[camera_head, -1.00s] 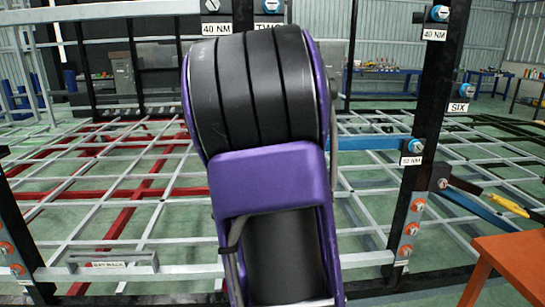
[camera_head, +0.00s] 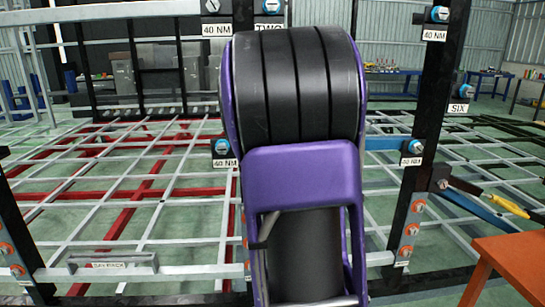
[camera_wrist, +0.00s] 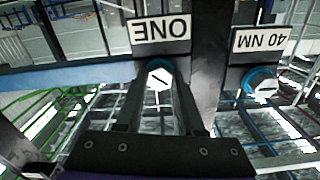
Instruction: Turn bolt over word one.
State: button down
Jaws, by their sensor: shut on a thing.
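In the wrist view, the bolt (camera_wrist: 160,75) has a pale head with a dark line across it and a blue collar. It sits beside the white label ONE (camera_wrist: 161,33), which appears upside down. My gripper (camera_wrist: 163,88) is shut on this bolt, with a dark finger on either side of its head. In the head view, my purple and black arm hides my gripper and this bolt.
A second blue-collared bolt (camera_wrist: 263,84) sits beside a 40 NM label (camera_wrist: 261,40). Dark posts carry more labelled bolts, including one near SIX (camera_head: 466,91). A light grid frame (camera_head: 110,215) spreads behind. An orange table (camera_head: 515,265) stands at right.

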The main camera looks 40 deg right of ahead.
jog(key=shift+s+f+m, duration=0.1)
jog(key=shift+f+m, duration=0.1)
jog(key=shift+m, duration=1.8)
jog(key=c, duration=0.9)
grip_release()
jog(key=o, duration=0.4)
jog(key=shift+r, duration=0.2)
jog(key=shift+s+a, duration=0.1)
